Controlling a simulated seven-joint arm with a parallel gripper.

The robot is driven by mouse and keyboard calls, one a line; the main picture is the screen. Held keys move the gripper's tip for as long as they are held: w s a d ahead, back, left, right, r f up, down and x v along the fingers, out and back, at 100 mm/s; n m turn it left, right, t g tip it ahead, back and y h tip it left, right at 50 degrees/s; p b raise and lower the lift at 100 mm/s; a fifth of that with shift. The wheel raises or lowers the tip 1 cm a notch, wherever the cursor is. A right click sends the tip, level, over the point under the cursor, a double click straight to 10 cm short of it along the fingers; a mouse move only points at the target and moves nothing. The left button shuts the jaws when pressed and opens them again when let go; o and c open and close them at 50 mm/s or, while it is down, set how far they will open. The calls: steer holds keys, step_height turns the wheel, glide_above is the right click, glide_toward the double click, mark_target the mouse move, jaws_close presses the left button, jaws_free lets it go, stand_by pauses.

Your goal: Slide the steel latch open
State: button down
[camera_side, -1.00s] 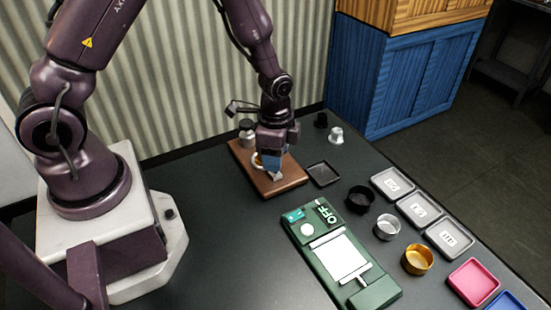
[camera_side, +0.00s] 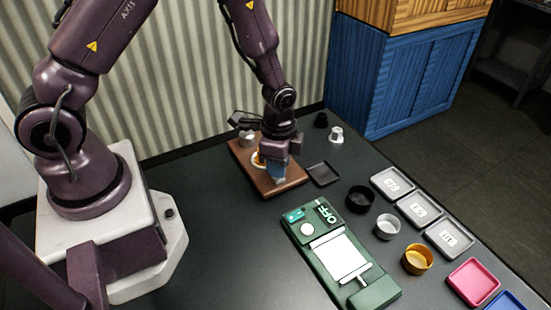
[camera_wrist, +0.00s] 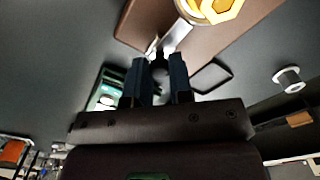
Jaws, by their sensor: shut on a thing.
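The brown board (camera_side: 242,162) lies flat on the dark table behind the green unit. My gripper (camera_side: 278,179) is low over the board's front right part. In the wrist view, the two dark blue fingers of my gripper (camera_wrist: 158,70) are closed in on a small dark knob-like part by the board's edge. A small bright steel piece, seemingly the latch (camera_wrist: 153,44), shows just beyond the fingertips. The fingers hide most of it, so I cannot tell how far it is slid. A gold hex part in a white ring (camera_wrist: 222,8) sits on the board beside it.
A small dark tray (camera_side: 323,174) lies just right of the board. The green unit (camera_side: 325,245) with an OFF label is in front. Black, silver and gold cups and several labelled trays (camera_side: 448,240) line the right side. The table's left middle is clear.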

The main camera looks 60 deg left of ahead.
steer(key=shift+d, duration=0.65)
steer(key=c, duration=1)
jaws_free()
steer(key=shift+r, duration=0.1)
step_height(320, 180, up, 13)
steer(key=shift+f, duration=0.1)
